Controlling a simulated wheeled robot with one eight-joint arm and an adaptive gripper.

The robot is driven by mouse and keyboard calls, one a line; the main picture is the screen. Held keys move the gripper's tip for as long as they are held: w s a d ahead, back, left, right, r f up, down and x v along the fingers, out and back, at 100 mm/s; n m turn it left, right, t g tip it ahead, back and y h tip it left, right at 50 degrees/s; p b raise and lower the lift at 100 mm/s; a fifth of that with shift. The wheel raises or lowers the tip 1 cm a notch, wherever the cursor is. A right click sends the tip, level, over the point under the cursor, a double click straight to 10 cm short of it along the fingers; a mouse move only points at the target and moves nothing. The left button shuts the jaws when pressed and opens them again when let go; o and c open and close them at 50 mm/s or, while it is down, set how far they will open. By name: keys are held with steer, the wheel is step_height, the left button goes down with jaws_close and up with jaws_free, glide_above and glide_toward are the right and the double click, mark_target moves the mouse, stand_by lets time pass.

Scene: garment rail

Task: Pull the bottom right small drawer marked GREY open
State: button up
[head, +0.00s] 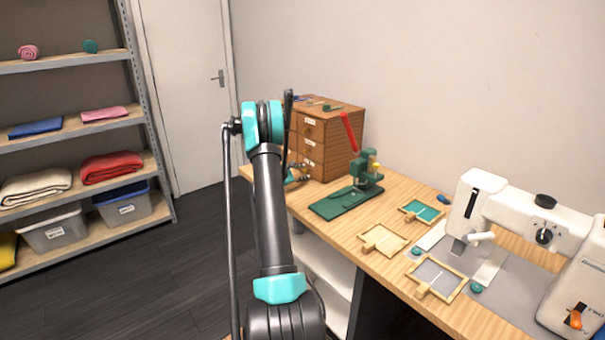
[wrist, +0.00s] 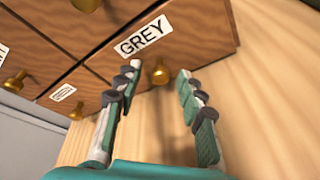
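The wooden drawer cabinet (head: 335,140) stands at the far end of the worktable in the head view. In the wrist view the bottom right drawer (wrist: 205,40) carries a white GREY label (wrist: 144,36) and a round brass knob (wrist: 160,72) below it. Its front looks flush with the cabinet. My gripper (wrist: 158,80) is open, with its fingertips on either side of the knob and a gap to it on both sides. In the head view my arm hides part of the cabinet's front, and the gripper (head: 298,174) shows only partly there.
The neighbouring drawer has its own label (wrist: 63,93) and knob (wrist: 80,112). The wooden tabletop (wrist: 255,110) is bare below the cabinet. A green press (head: 352,192) with a red lever stands close to the cabinet's right. Small frames and a sewing machine (head: 520,220) are nearer.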

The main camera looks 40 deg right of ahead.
steer(key=shift+d, duration=0.15)
steer(key=shift+c, duration=0.3)
jaws_close()
steer(key=a, duration=0.8)
steer(key=s+a, duration=0.1)
steer(key=a, duration=0.4)
steer(key=shift+a, duration=0.1)
steer(key=shift+o, duration=0.3)
jaws_free()
